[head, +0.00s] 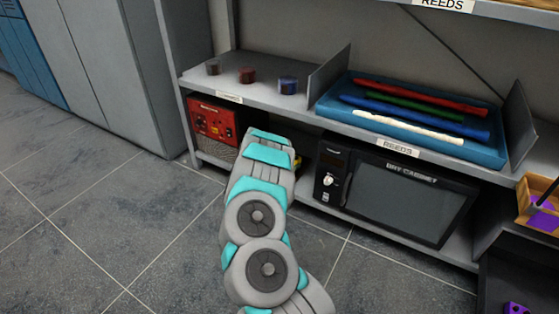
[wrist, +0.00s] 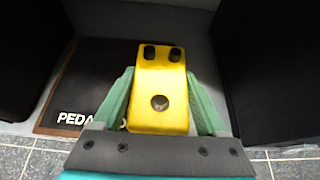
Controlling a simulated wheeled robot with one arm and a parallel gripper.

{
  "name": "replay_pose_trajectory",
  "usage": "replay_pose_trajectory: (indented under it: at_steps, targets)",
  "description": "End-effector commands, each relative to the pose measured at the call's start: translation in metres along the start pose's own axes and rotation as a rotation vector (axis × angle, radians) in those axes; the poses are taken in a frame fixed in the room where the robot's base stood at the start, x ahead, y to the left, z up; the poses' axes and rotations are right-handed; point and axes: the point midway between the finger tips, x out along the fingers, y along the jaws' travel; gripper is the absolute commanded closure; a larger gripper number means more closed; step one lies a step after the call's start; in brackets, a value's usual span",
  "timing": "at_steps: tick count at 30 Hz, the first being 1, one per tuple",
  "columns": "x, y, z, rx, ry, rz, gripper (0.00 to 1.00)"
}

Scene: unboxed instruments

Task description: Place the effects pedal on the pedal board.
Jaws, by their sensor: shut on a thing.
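The effects pedal (wrist: 160,78) is a yellow box with two black knobs and a round button. My gripper (wrist: 160,88) is shut on it, with one teal finger along each side. The pedal board (wrist: 78,85) is a dark brown panel marked "PEDA" on the lower shelf. In the wrist view the pedal covers the board's right part. I cannot tell whether it touches the board. In the head view my arm hides the board and most of the gripper; only a sliver of the yellow pedal (head: 297,162) shows.
On the lower shelf, a red amplifier (head: 213,120) stands left of my arm and a dark cabinet (head: 395,195) stands right. Above, a shelf holds a blue tray (head: 325,105) of coloured sticks and several small cylinders (head: 247,75). The floor (head: 90,215) at left is clear.

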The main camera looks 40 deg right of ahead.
Motion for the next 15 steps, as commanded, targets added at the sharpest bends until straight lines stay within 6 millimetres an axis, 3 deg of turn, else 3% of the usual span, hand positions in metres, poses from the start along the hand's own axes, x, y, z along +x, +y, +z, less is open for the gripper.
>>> replay_pose_trajectory:
  at_steps: [15]
  targets:
    - [0.041, 0.061, 0.018, 0.002, -0.006, 0.001, 1.0]
